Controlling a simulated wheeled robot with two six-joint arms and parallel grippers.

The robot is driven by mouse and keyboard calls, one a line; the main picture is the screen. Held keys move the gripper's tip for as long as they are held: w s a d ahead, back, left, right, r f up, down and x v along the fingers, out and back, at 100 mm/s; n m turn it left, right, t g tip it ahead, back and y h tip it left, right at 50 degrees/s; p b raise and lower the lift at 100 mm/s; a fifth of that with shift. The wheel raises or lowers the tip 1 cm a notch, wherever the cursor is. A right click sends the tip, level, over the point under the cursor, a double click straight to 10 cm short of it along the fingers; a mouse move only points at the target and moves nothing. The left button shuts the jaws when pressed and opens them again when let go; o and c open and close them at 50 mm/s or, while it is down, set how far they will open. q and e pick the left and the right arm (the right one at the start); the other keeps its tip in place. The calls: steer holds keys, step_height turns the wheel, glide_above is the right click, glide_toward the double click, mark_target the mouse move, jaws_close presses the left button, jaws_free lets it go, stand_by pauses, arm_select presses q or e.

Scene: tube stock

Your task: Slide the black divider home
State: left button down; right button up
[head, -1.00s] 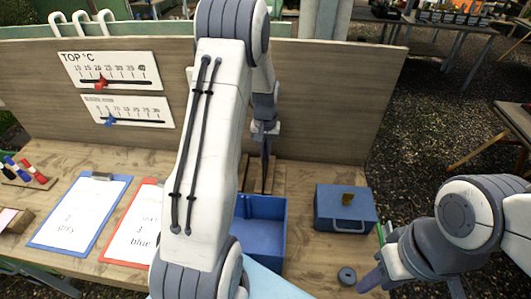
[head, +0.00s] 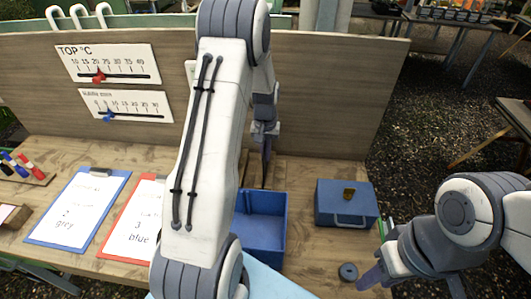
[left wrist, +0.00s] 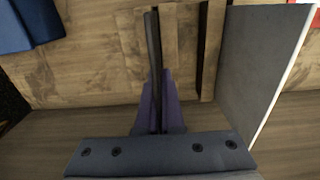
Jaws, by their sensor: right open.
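The black divider (left wrist: 153,45) shows edge-on in the left wrist view as a thin dark upright strip. My left gripper (left wrist: 157,108) has its two purple fingers closed on it. In the head view my left gripper (head: 265,148) points down behind the blue bin, near the back board, and the divider there is too thin and shaded to make out well. Wooden rails (left wrist: 208,55) with a dark gap lie on the bench to the right of the divider in the left wrist view. My right gripper (head: 373,270) is open and empty at the bench's right side.
An open blue bin (head: 262,228) stands in front of the left gripper. A blue case (head: 345,205) with a handle is to its right, and a dark round ring (head: 348,271) lies nearer. Two clipboards lie left. A grey panel (left wrist: 262,65) stands right in the left wrist view.

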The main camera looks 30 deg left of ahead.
arm_select(q)
steer(key=shift+f, duration=0.5)
steer(key=c, duration=1)
jaws_free()
steer(key=shift+r, duration=0.1)
step_height(320, 180, up, 10)
steer(key=shift+r+b, duration=0.2)
steer(key=shift+b, duration=0.95)
